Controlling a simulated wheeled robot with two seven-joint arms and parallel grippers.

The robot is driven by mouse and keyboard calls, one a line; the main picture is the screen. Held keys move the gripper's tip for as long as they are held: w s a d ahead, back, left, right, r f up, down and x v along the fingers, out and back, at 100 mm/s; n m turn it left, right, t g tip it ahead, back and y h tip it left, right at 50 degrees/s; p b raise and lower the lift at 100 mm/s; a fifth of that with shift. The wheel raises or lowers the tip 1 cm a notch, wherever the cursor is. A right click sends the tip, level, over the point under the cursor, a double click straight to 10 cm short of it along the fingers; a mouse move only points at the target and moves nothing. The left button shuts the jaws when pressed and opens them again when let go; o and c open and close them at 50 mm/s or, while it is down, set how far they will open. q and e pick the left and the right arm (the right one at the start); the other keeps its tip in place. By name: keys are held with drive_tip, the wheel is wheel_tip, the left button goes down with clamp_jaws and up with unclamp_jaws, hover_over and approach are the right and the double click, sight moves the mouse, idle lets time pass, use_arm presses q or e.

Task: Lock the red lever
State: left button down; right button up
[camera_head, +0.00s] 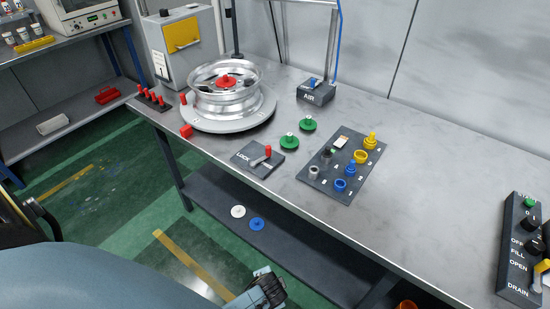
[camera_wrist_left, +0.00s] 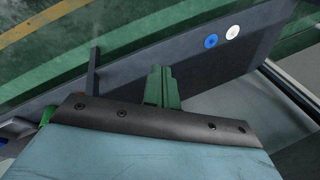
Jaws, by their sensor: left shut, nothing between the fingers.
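The red lever (camera_head: 267,150) stands on a dark box marked LOCK (camera_head: 246,155), near the front edge of the bench. Its red knob is upright at the right side of the box, at the end of a short metal arm. My left arm crosses the bottom left of the head view, and its end part is below the bench's front edge, well apart from the lever. In the left wrist view my left gripper (camera_wrist_left: 160,74) shows as two green fingers close together, shut and empty. The lever is not seen in that view. My right gripper is in neither view.
A metal wheel (camera_head: 222,102) sits on a round plate behind the lock box. Green knobs (camera_head: 289,142) and a numbered panel (camera_head: 319,183) are to its right. The bench's front edge and a lower shelf (camera_head: 215,188) lie between my left arm and the lever.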

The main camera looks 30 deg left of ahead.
sight(269, 151)
use_arm(q)
drive_tip(key=w+a+r+y, duration=0.1)
drive_tip(key=w+r, duration=0.3)
drive_tip(key=r, duration=0.4)
drive_tip(key=w+a+r+n+t+y+b, duration=0.1)
drive_tip(key=w+r+y, duration=0.2)
drive_tip(key=w+r, duration=0.2)
drive_tip(key=w+a+r+y+b, duration=0.1)
drive_tip(key=w+r, duration=0.4)
drive_tip(key=r, duration=0.7)
drive_tip(key=shift+a+n+t+y, duration=0.3)
drive_tip(key=shift+a+t+y, duration=0.05)
drive_tip(key=shift+t+y, duration=0.05)
drive_tip(key=w+d+r+y, duration=0.1)
drive_tip(key=w+r, duration=0.3)
drive_tip(key=r, duration=0.4)
drive_tip(key=shift+w+y, duration=0.35)
drive_tip(key=shift+y, duration=0.55)
drive_tip(key=shift+t, duration=0.3)
